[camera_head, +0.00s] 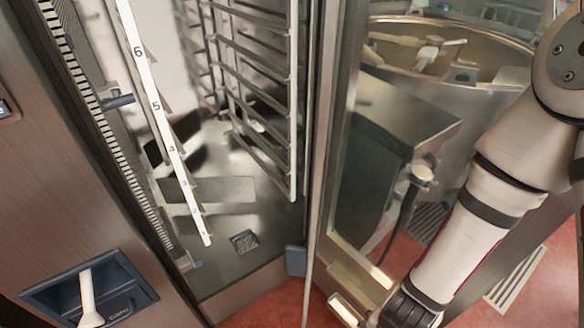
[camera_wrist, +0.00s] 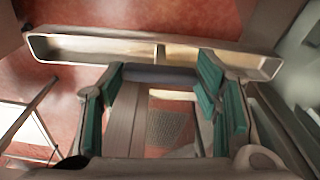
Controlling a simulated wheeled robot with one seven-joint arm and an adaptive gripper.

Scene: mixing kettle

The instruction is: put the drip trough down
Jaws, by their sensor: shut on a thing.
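The drip trough (camera_wrist: 100,47) is a long, shallow, pale metal channel with a divider near its middle. It lies across the top of the wrist view, over the red floor. My gripper (camera_wrist: 162,76) has its teal-padded fingers on either side of a grey-blue part at the trough's near edge and is shut on it. In the head view my gripper (camera_head: 402,312) is at the bottom edge, mostly cut off. A short metal end (camera_head: 343,311) beside it looks like part of the trough; the rest is hidden there.
A tall oven cabinet stands open at left, with a wire rack (camera_head: 262,95) and a numbered strip (camera_head: 160,115) inside. Its handle (camera_head: 90,300) is at lower left. A large steel kettle (camera_head: 480,95) stands behind the glass door. A floor grate (camera_head: 515,278) lies at right.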

